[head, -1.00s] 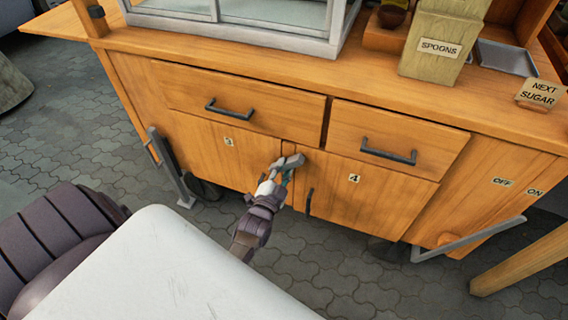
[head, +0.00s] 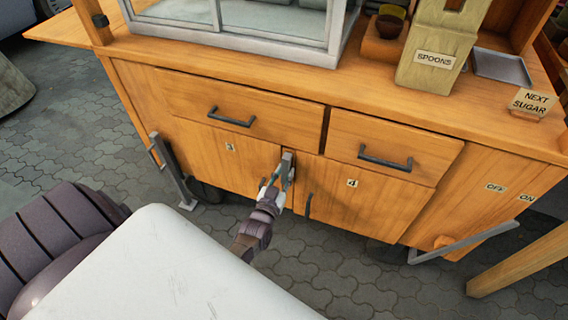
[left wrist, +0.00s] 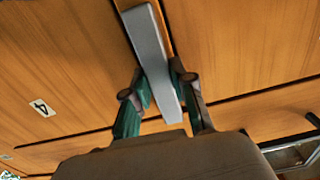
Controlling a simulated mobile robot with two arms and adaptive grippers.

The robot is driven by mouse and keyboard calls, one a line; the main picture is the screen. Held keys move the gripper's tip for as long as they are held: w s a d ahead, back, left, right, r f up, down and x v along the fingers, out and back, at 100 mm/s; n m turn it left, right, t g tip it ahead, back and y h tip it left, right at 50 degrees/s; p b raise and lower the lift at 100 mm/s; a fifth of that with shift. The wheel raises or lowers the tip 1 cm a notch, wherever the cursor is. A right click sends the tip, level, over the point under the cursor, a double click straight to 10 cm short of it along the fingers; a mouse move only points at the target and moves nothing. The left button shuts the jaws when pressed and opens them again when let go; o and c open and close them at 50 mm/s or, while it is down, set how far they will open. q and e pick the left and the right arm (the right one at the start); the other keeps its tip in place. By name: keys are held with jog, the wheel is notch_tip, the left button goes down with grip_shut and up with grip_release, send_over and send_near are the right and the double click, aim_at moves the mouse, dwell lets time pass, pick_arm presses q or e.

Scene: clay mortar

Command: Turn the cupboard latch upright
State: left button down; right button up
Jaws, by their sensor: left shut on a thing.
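The grey cupboard latch (head: 288,167) sits at the seam between door 3 (head: 222,165) and door 4 (head: 365,205), below the drawers. It now stands nearly upright in the head view. In the left wrist view the latch (left wrist: 154,62) is a flat grey bar lying between the two green-and-dark fingers. My left gripper (head: 277,180) is shut on the latch, its fingers on either side of the bar; it also shows in the left wrist view (left wrist: 159,92). My right gripper is not in view.
Drawer handles (head: 231,117) and (head: 385,158) stick out above the latch. A dark door handle (head: 308,205) is close to the right of my left gripper. Metal brackets (head: 172,170) stand at the cart's lower sides. Paved floor (head: 330,265) lies in front.

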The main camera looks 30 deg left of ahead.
pick_arm(q)
jog(key=shift+n, duration=0.3)
jog(key=c, duration=1)
grip_release()
jog(key=shift+o, duration=0.2)
jog(key=v, duration=1.2)
jog(key=shift+f, duration=0.1)
